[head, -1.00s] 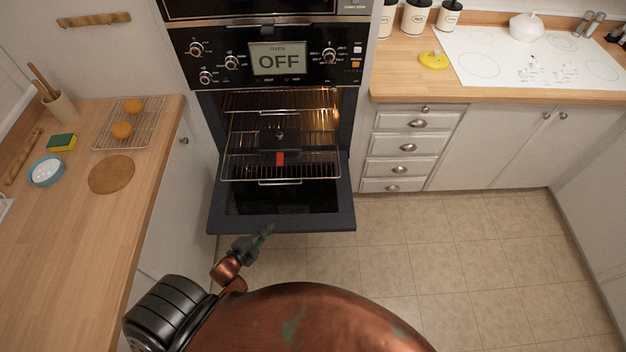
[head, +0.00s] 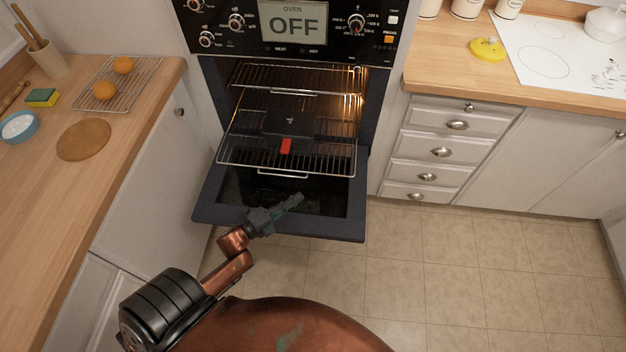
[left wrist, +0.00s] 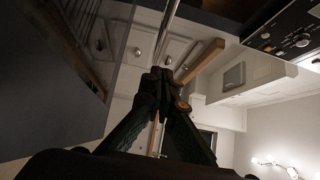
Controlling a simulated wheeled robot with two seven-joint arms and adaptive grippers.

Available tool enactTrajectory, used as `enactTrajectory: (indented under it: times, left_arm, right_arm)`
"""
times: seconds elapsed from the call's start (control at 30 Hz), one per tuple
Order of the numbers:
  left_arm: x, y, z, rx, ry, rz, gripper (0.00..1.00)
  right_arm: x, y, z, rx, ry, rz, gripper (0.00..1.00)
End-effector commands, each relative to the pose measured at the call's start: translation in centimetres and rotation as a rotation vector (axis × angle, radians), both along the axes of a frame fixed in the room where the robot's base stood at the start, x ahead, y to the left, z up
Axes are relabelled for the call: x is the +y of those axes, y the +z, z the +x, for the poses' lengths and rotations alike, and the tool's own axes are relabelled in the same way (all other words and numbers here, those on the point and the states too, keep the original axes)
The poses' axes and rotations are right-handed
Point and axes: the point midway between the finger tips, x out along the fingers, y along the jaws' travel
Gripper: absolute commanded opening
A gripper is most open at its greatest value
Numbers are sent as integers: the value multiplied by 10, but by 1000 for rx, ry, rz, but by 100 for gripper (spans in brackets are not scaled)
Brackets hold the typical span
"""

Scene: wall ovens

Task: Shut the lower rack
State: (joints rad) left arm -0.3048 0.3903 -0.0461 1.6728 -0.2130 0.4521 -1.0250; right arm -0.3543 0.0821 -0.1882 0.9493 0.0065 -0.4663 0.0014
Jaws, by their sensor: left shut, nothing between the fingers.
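The lower rack (head: 243,151) is a wire shelf that sticks out of the oven over the lowered door (head: 356,205). A black object with a red tab (head: 287,126) rests on it. The upper rack (head: 255,77) sits above it, inside the lit oven. My left gripper (head: 299,198) is shut and empty. In the head view it shows over the open door, below the rack's front edge; I cannot tell the exact gap. Its closed fingertips also show in the left wrist view (left wrist: 160,75). My right gripper is not in view.
A wooden counter (head: 110,140) with a cooling rack (head: 137,82) stands at the left. Drawers (head: 440,150) and a counter with a white hob (head: 570,60) are at the right. The tiled floor (head: 460,260) is clear.

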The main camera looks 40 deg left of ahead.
Motion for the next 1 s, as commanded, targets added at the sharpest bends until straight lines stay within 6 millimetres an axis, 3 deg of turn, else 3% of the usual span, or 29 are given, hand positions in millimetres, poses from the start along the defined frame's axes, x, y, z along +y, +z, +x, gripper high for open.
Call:
enactTrajectory:
  times: [0.3, 0.4, 0.63, 1.0]
  left_arm:
    - [-16, -3, 66, 0, 0, 0, 0]
    - [-5, -3, 77, 2, 0, 3, 0]
    - [6, -2, 92, 3, 2, 0, 0]
    - [8, -1, 94, 2, 4, -1, 0]
  right_arm:
    - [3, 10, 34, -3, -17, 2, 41]
    - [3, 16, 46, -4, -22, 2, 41]
    - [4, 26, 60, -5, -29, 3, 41]
    - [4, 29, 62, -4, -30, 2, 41]
